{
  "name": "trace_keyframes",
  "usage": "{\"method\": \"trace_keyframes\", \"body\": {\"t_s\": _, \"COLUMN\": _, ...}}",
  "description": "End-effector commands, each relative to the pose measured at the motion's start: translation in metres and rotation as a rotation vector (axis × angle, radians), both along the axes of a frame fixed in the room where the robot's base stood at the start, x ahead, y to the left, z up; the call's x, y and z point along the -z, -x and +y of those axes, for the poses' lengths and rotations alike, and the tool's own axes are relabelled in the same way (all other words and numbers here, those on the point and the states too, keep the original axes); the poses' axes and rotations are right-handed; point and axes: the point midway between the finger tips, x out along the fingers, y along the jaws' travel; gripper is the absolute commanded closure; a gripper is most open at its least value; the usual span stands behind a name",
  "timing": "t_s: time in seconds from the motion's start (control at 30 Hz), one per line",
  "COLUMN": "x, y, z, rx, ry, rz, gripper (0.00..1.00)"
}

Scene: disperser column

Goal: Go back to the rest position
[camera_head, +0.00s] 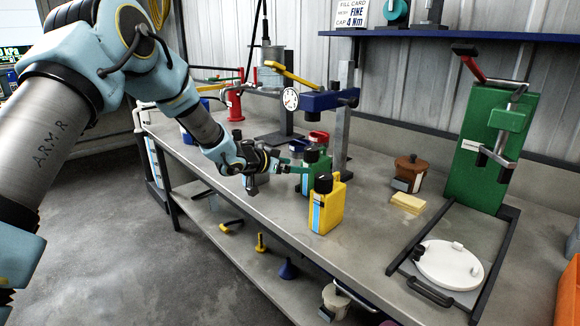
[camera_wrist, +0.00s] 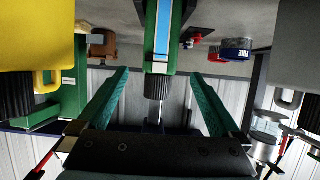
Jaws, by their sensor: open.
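My gripper (camera_head: 296,168) is open and stretched out over the bench, level with the upper part of a green bottle (camera_head: 315,178). In the wrist view, which looks upside down, the two teal fingers of my gripper (camera_wrist: 160,73) stand apart on either side of the green bottle (camera_wrist: 174,50), with its black cap between them. No clear contact shows. The bottle has a blue and white label and seems upright on the bench. Part of it is hidden behind a yellow bottle (camera_head: 327,207) in the head view.
The yellow bottle stands close to the green one and also shows in the wrist view (camera_wrist: 35,40). A blue-topped press (camera_head: 322,101) stands behind. A brown pot (camera_head: 408,172), a yellow sponge (camera_head: 408,203) and a green stand (camera_head: 490,150) are to the right.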

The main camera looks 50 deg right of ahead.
Motion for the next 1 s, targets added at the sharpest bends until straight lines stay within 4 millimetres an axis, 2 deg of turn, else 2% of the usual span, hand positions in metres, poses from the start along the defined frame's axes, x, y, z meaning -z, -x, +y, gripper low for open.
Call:
{"method": "trace_keyframes", "body": {"t_s": 0.33, "x": 0.0, "y": -0.003, "z": 0.002, "rx": -0.007, "ry": -0.003, "rz": -0.001, "gripper": 0.0}}
{"method": "trace_keyframes", "body": {"t_s": 0.47, "x": -0.005, "y": -0.031, "z": 0.025, "rx": -0.083, "ry": -0.039, "rz": -0.011, "gripper": 0.0}}
{"method": "trace_keyframes", "body": {"t_s": 0.57, "x": -0.01, "y": -0.072, "z": 0.067, "rx": -0.204, "ry": -0.103, "rz": -0.021, "gripper": 0.0}}
{"method": "trace_keyframes", "body": {"t_s": 0.6, "x": -0.012, "y": -0.09, "z": 0.089, "rx": -0.263, "ry": -0.136, "rz": -0.024, "gripper": 0.0}}
{"method": "trace_keyframes", "body": {"t_s": 0.67, "x": -0.015, "y": -0.115, "z": 0.126, "rx": -0.354, "ry": -0.189, "rz": -0.022, "gripper": 0.0}}
{"method": "trace_keyframes", "body": {"t_s": 0.73, "x": -0.017, "y": -0.139, "z": 0.172, "rx": -0.459, "ry": -0.254, "rz": -0.013, "gripper": 0.0}}
{"method": "trace_keyframes", "body": {"t_s": 0.87, "x": -0.02, "y": -0.168, "z": 0.262, "rx": -0.645, "ry": -0.374, "rz": 0.022, "gripper": 0.0}}
{"method": "trace_keyframes", "body": {"t_s": 0.9, "x": -0.02, "y": -0.173, "z": 0.292, "rx": -0.7, "ry": -0.412, "rz": 0.039, "gripper": 0.0}}
{"method": "trace_keyframes", "body": {"t_s": 0.97, "x": -0.021, "y": -0.176, "z": 0.335, "rx": -0.783, "ry": -0.467, "rz": 0.071, "gripper": 0.0}}
{"method": "trace_keyframes", "body": {"t_s": 1.0, "x": -0.021, "y": -0.176, "z": 0.365, "rx": -0.836, "ry": -0.505, "rz": 0.095, "gripper": 0.0}}
